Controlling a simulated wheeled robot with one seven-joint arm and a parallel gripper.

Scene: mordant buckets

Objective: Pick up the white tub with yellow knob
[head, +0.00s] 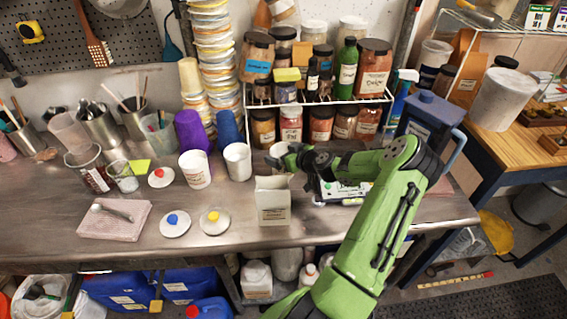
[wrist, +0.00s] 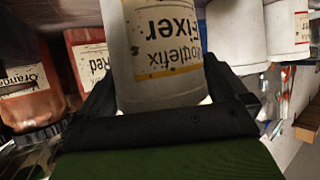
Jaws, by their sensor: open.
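A white tub (wrist: 165,60) labelled "Fixer" fills the middle of the wrist view, upside down there. My gripper (wrist: 160,95) is open, with one dark finger on each side of the tub; contact cannot be told. In the head view my gripper (head: 287,160) is in front of a white tub (head: 279,149), mostly hiding it. No knob shows on this tub. A round white lid with a yellow knob (head: 213,220) lies on the steel bench near its front edge.
A white carton (head: 272,201) stands just in front of my gripper. White tubs (head: 237,161) and (head: 195,169) stand to the left. A rack of pigment jars (head: 320,103) is behind. Lids with red (head: 160,177) and blue (head: 174,223) knobs lie at left.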

